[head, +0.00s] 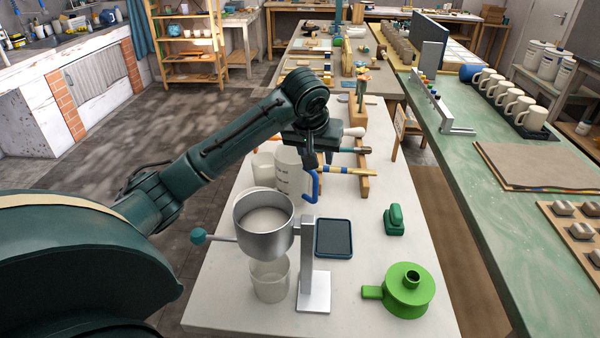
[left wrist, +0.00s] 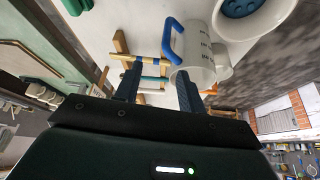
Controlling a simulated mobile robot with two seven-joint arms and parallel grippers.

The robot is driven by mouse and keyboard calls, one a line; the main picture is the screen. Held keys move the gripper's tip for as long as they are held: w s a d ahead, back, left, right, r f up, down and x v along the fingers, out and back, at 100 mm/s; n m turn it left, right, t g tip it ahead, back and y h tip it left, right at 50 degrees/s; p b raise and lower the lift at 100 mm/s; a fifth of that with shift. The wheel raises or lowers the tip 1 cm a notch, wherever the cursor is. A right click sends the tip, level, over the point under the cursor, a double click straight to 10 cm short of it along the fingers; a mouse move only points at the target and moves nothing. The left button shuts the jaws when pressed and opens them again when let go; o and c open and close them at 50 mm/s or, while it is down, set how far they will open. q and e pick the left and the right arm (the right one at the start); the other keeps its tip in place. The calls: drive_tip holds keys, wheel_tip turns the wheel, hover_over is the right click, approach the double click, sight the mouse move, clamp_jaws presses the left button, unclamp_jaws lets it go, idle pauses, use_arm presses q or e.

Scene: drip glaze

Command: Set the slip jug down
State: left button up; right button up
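The slip jug (head: 288,172) is white with dark markings and a blue handle (head: 314,186). It appears upright on the pale table, behind the silver cup on the stand; its base is hidden. My left gripper (head: 318,150) is above and beside the handle. In the left wrist view, the jug (left wrist: 201,57) and its handle lie just beyond the fingertips. The two fingers (left wrist: 158,72) are apart, with a visible gap and nothing clearly gripped between them. The right finger overlaps the jug's rim in the picture; contact cannot be told. My right gripper is not in view.
A dark square tile (head: 334,238), green block (head: 394,220) and green round piece (head: 408,291) lie to the right. A wooden rack (head: 361,165) with brushes stands behind the gripper.

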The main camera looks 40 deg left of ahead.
sight(315, 181)
use_arm(q)
drive_tip(key=shift+g, duration=0.4)
drive_tip(key=shift+s+f+p+x, duration=0.1)
drive_tip(key=shift+s+p+x, duration=0.1)
drive_tip(key=shift+x, duration=2)
drive_tip(key=shift+s+f+p+x, duration=0.1)
drive_tip(key=shift+s+p+x, duration=0.15)
drive_tip(key=shift+x, duration=1.95)
drive_tip(key=shift+s+f+p+x, duration=0.1)
drive_tip(key=shift+s+p+x, duration=0.1)
drive_tip(key=shift+x, duration=2.05)
drive_tip(key=shift+r, duration=0.1)
clamp_jaws()
